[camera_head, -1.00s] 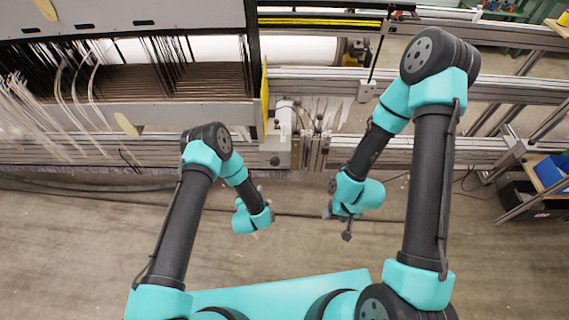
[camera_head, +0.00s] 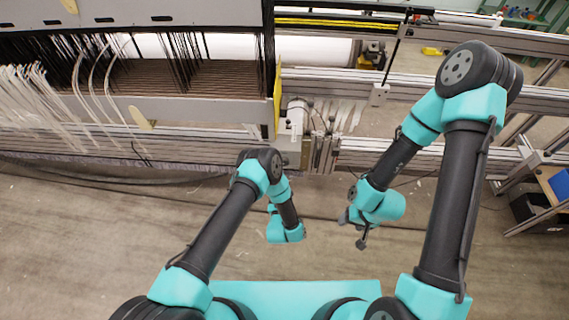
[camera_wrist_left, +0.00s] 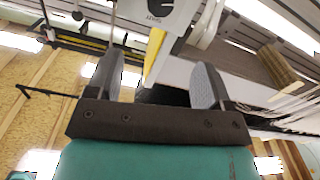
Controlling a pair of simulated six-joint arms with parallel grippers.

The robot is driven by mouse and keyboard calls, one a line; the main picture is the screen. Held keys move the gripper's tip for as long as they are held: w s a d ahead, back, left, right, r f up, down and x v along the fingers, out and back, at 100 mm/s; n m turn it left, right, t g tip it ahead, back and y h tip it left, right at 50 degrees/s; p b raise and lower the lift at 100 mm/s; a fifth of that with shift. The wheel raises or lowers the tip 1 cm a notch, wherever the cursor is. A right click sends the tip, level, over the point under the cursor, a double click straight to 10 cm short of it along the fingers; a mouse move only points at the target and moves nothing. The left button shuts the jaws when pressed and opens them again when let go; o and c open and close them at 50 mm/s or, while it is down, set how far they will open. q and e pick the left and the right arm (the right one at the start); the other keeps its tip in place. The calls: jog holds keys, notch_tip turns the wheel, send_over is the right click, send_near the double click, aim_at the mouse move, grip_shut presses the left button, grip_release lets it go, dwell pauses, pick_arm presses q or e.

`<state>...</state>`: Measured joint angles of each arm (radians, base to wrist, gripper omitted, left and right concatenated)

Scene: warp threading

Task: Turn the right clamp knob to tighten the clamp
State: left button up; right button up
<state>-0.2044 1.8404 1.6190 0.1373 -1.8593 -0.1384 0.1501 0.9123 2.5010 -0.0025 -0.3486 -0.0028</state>
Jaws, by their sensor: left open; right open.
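A grey and white clamp unit (camera_head: 300,130) with small rods and dark round parts stands at the right end of the loom. I cannot tell which small part is the right clamp knob. My right gripper (camera_head: 353,229) is open and empty, below and to the right of the unit, apart from it in the picture. My left gripper (camera_head: 271,208) is below and left of the unit, mostly hidden by its own wrist. In the left wrist view its two fingers (camera_wrist_left: 155,75) are spread with nothing between them; a white labelled machine part (camera_wrist_left: 165,12) shows beyond.
A yellow upright plate (camera_head: 278,95) stands left of the clamp unit. Metal rails (camera_head: 420,85) run across the back. White threads (camera_head: 40,105) hang at the left. The floor (camera_head: 90,230) in front is bare. A blue bin (camera_head: 560,184) is at the right edge.

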aim_at(285, 161)
pick_arm(q)
jog(key=w, duration=0.5)
jog(key=w+d, duration=0.1)
jog(key=w, duration=1)
jog(key=shift+w+d, duration=0.15)
jog(key=shift+w, duration=0.05)
jog(key=c, duration=0.9)
